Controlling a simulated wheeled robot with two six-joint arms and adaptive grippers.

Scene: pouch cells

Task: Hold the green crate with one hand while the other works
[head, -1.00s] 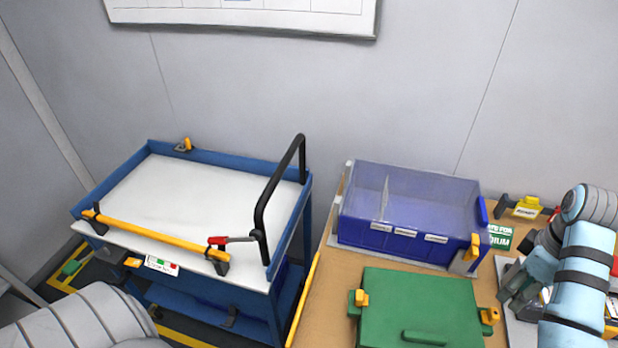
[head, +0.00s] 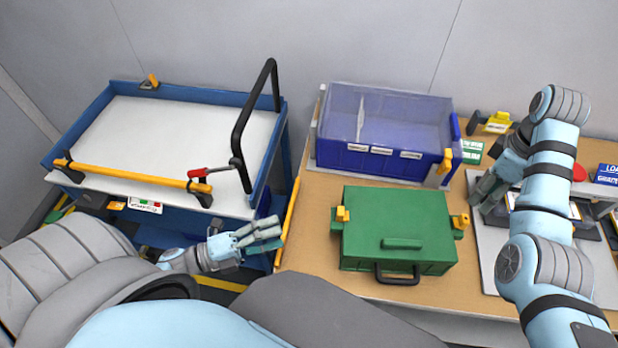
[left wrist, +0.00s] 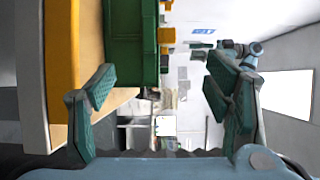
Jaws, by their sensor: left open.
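The green crate (head: 395,222) stands closed on the wooden bench, with a green lid, yellow side latches and a dark front handle (head: 398,278). It also shows at the top left of the left wrist view (left wrist: 131,45). My left gripper (head: 266,236) is open and empty, to the left of the crate and apart from it, by the bench's yellow edge strip. Its two teal fingers (left wrist: 160,88) are spread in the left wrist view. My right gripper (head: 487,192) is over the grey plate right of the crate; whether its fingers are shut is unclear.
A blue bin with a clear cover (head: 385,162) stands behind the crate. A blue cart (head: 180,130) with a black handle and yellow bar stands left of the bench (head: 310,240). The grey plate (head: 488,245) lies right of the crate. Bare bench lies left of the crate.

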